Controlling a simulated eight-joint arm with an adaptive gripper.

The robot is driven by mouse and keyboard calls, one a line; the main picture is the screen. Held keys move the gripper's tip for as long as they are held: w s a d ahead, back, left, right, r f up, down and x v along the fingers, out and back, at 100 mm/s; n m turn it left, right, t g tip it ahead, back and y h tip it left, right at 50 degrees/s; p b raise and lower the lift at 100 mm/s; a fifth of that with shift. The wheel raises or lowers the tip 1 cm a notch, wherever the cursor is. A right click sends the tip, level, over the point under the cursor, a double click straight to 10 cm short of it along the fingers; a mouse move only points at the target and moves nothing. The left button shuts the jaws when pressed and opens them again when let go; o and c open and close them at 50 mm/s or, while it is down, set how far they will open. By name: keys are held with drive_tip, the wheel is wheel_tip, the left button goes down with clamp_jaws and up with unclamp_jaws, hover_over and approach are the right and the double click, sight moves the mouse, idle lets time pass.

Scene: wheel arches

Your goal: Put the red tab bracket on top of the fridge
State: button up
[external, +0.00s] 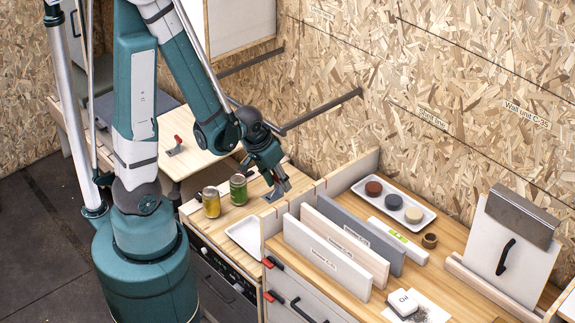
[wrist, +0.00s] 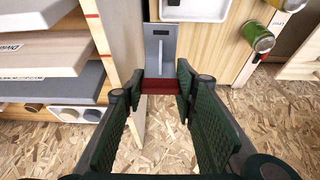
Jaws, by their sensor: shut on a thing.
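My gripper (external: 270,172) is low over the light wood counter beside the upright divider. In the wrist view my gripper (wrist: 158,84) is shut on a bracket with a red tab (wrist: 160,87) and a grey slotted plate (wrist: 160,45). The grey plate also shows below the fingers in the external view (external: 277,190). I cannot tell whether it touches the counter. Another grey piece with a red tab (external: 175,146) lies on the worktop further back left. I cannot tell which unit is the fridge.
A yellow can (external: 211,202), a green can (external: 238,190) and a white tray (external: 246,233) are close to my gripper. Upright boards (external: 325,257) and a tray of round pucks (external: 394,203) are to the right. A dark rail (external: 320,112) runs along the wall behind.

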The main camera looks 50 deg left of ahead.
drive_tip(key=w+a+f+b, duration=0.5)
drive_tip(key=a+f+b, duration=0.2)
drive_tip(key=a+f, duration=0.1)
drive_tip(key=w+a+f+b, duration=0.5)
drive_tip(key=a+f+b, duration=0.1)
drive_tip(key=a+f, duration=0.2)
drive_tip(key=w+a+f+b, duration=0.6)
drive_tip(key=a+f+b, duration=0.1)
drive_tip(key=a+f, duration=0.1)
drive_tip(key=shift+w+b, duration=0.1)
drive_tip(key=shift+b, duration=0.25)
drive_tip(key=shift+w+a+f, duration=0.15)
drive_tip(key=shift+w+a, duration=0.05)
drive_tip(key=shift+a, duration=0.25)
drive_tip(key=d+b, duration=0.2)
drive_tip(key=d, duration=1.5)
drive_tip(key=shift+d+b, duration=0.15)
drive_tip(key=shift+b, duration=0.2)
drive_tip(key=shift+d, duration=0.1)
drive_tip(key=shift+d, duration=0.25)
drive_tip(key=shift+f+b, duration=0.85)
drive_tip(key=shift+f, duration=0.9)
